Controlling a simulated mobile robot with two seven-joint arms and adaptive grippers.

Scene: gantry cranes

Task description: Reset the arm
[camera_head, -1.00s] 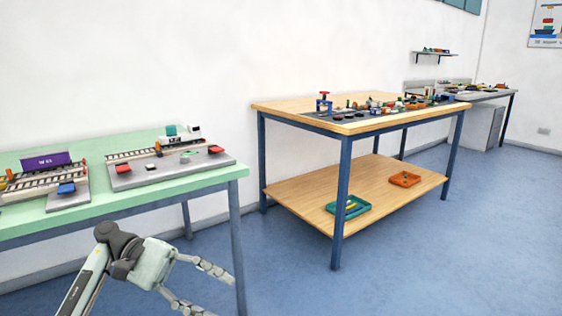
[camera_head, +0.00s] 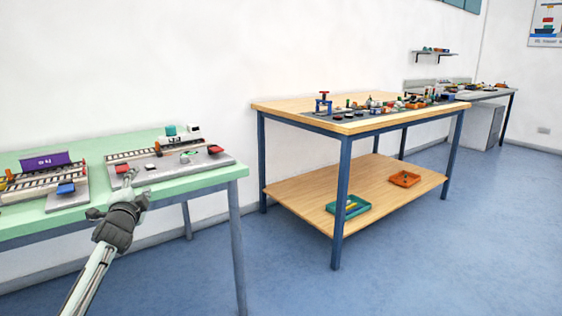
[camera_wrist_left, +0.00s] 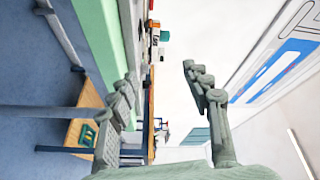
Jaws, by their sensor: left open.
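My left gripper (camera_head: 130,187) is raised in front of the near edge of the green-topped table (camera_head: 205,183) in the head view. It partly covers the table's edge and front. In the left wrist view the fingers (camera_wrist_left: 158,78) stand wide apart with nothing between them. That view is turned sideways, with the green table edge (camera_wrist_left: 97,25) to the left of the fingers. My right gripper is in neither view.
Blue floor at right is clear.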

